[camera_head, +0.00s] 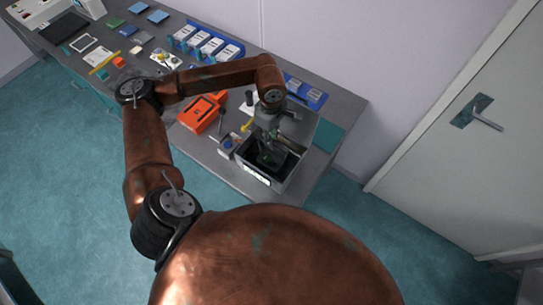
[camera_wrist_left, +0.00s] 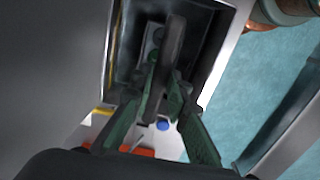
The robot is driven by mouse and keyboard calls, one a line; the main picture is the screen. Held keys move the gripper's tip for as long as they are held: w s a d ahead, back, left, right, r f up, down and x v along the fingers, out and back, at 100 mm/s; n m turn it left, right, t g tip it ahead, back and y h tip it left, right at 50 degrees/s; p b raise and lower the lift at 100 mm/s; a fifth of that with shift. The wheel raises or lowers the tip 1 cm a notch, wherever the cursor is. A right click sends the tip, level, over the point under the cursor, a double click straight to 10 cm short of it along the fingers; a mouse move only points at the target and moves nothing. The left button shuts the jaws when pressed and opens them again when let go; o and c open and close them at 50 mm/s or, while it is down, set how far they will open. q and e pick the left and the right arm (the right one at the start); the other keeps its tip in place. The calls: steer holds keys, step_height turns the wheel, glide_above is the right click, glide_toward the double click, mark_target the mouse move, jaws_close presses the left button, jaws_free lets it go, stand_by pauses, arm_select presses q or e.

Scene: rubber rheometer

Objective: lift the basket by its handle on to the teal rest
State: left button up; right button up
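A grey open-topped tank (camera_head: 279,184) stands near the right end of the bench. My left gripper (camera_head: 268,153) reaches down into its mouth. In the left wrist view the two dark green fingers (camera_wrist_left: 160,80) converge on a narrow dark bar (camera_wrist_left: 172,42), which looks like the basket's handle; they appear shut on it. The basket itself is mostly hidden in the dark tank, behind the gripper. The teal rest (camera_head: 328,135) is a flat patch on the bench, right of the tank, with nothing on it. My right gripper is not in view.
An orange device (camera_head: 200,114) and a small grey box with a blue knob (camera_head: 229,144) stand left of the tank. Blue trays (camera_head: 305,93) lie along the wall behind. A raised lid or plate (camera_head: 300,122) stands beside the tank. A door is at the right.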

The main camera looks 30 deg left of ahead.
arm_select(q)
jaws_close()
steer(key=shift+r, duration=0.1)
steer(key=shift+r+p, duration=0.4)
steer(key=shift+r, duration=1.05)
